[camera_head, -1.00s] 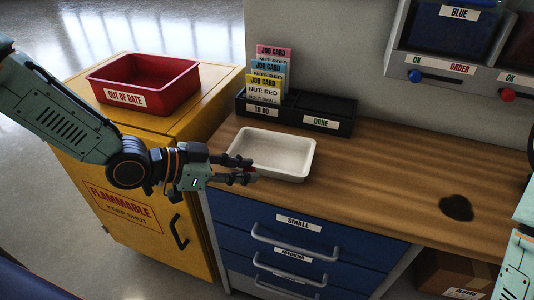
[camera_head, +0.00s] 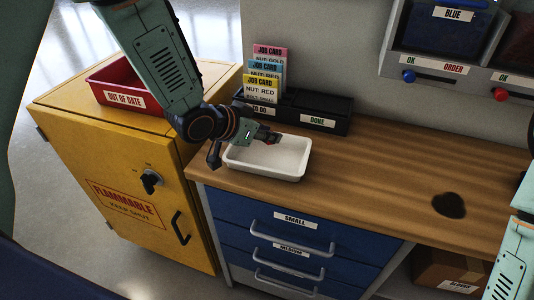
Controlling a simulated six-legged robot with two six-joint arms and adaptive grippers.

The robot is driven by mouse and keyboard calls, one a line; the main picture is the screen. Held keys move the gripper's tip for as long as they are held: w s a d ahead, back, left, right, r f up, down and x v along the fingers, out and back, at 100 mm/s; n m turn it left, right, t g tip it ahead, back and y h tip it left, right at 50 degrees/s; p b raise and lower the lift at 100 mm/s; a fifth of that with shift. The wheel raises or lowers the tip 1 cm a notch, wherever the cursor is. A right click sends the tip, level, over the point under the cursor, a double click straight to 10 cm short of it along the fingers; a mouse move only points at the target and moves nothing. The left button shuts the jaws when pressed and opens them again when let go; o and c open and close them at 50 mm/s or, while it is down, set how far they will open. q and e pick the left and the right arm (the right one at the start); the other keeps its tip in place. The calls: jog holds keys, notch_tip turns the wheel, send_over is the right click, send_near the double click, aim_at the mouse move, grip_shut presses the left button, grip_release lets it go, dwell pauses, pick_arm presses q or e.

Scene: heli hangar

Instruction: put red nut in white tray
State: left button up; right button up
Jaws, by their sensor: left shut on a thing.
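The white tray (camera_head: 290,170) stands on the wooden bench near its left end. My left gripper (camera_head: 270,136) is over the tray's back left part, its fingers pointing right. It is shut on the red nut (camera_head: 272,140), of which only a small red bit shows between the fingertips. The nut appears to be above the tray floor; the exact height is hard to tell. My right arm shows at the right edge, but its gripper is out of view.
A black card holder (camera_head: 310,113) with job cards (camera_head: 262,88) stands just behind the tray. A red OUT OF DATE bin (camera_head: 112,84) sits on the yellow cabinet (camera_head: 70,110) at left. A dark stain (camera_head: 449,205) marks the bench (camera_head: 390,180), otherwise clear right of the tray.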

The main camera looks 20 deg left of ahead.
aim_at(266, 161)
pick_arm(q)
jog(key=shift+w+a+f, duration=0.1)
jog(key=shift+a+f, duration=0.1)
jog(key=shift+f, duration=0.4)
jog(key=shift+w+a+f, duration=0.1)
jog(key=shift+a+f, duration=0.1)
jog(key=shift+f, duration=0.4)
jog(key=shift+w+f, duration=0.1)
jog(key=shift+f, duration=0.2)
jog(key=f, duration=0.1)
jog(key=f+b, duration=0.1)
jog(key=shift+s+d+f, duration=0.2)
jog(key=shift+d+f, duration=0.2)
jog(key=shift+w+a+f, duration=0.15)
jog(key=shift+a+f, duration=0.05)
jog(key=shift+a, duration=0.15)
jog(key=shift+f, duration=0.1)
jog(key=o, duration=0.8)
jog(key=shift+d, duration=0.25)
jog(key=shift+o, duration=0.5)
jog(key=shift+a, duration=0.15)
